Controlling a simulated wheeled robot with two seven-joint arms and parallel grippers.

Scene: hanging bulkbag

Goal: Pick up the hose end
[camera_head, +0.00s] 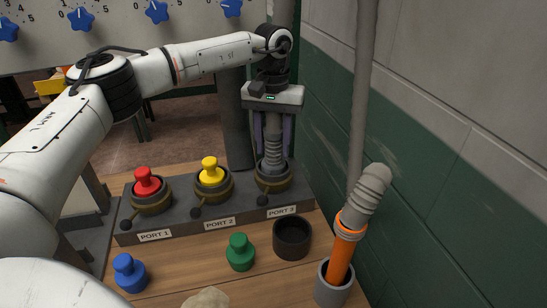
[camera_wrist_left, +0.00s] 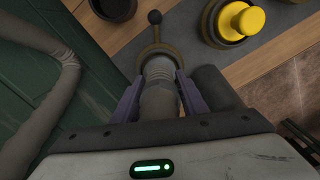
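A grey ribbed hose end with an orange sleeve (camera_head: 343,255) stands tilted in a grey cup (camera_head: 333,290) at the lower right. A second grey ribbed hose piece (camera_head: 274,150) stands upright in the port 3 fitting (camera_head: 273,178). My left gripper (camera_head: 274,155) points down over port 3, its purple fingers on either side of that piece. The left wrist view shows the ribbed piece (camera_wrist_left: 160,98) between the fingers of the left gripper (camera_wrist_left: 160,85). Whether both fingers press on it cannot be told. My right gripper is not in view.
A red plug (camera_head: 147,181) sits in port 1 and a yellow plug (camera_head: 210,170) in port 2. A blue plug (camera_head: 129,273), a green plug (camera_head: 240,252) and a black ring-shaped cup (camera_head: 292,238) stand on the wooden table. A grey pipe (camera_head: 361,90) and green-and-grey wall bound the right side.

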